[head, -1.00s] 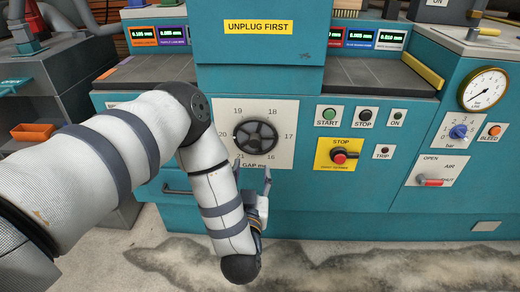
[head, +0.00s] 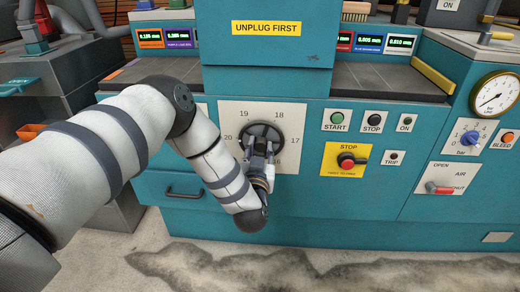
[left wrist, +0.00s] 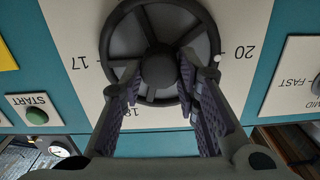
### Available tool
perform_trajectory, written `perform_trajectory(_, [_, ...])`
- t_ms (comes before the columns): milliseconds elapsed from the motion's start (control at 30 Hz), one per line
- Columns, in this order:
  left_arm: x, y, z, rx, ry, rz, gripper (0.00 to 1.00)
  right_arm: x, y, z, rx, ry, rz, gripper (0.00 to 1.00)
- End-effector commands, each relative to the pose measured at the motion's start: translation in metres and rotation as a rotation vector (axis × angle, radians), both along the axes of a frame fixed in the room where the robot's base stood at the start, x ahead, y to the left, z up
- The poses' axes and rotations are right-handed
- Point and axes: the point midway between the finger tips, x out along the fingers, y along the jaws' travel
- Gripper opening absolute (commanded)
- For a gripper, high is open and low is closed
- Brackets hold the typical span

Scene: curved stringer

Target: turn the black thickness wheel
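The black thickness wheel (head: 262,125) is a spoked handwheel on a white dial plate (head: 228,112) with numbers around it. My left gripper (head: 259,150) is in front of the wheel's lower part, coming from below, and covers some of it. In the left wrist view the wheel (left wrist: 114,36) appears upside down, and my left gripper's fingers (left wrist: 161,85) are apart, one on each side of the hub. They overlap the rim and spokes; I cannot tell whether they touch. My right gripper is not in view.
The teal machine front carries START (head: 337,118) and STOP (head: 374,120) buttons and a red stop knob on a yellow plate (head: 346,160) to the right. A drawer handle (head: 184,193) sticks out at lower left. A hood (head: 266,65) overhangs above.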

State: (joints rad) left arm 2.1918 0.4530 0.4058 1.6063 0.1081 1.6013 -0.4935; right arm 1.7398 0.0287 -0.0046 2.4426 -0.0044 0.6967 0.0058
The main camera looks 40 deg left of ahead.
Motion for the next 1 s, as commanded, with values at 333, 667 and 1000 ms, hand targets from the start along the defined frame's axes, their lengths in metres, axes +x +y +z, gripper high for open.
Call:
perform_trajectory(333, [0.0, 0.0, 0.001, 0.023, 0.014, 0.0, 0.01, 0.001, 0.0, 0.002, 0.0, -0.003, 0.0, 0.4])
perform_trajectory(667, [0.001, -0.002, 0.003, 0.2, 0.118, -0.002, 0.01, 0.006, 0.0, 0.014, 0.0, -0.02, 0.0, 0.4])
perform_trajectory(1000, [0.001, -0.002, 0.002, 0.475, 0.287, -0.001, 0.01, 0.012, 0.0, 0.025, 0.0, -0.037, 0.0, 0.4])
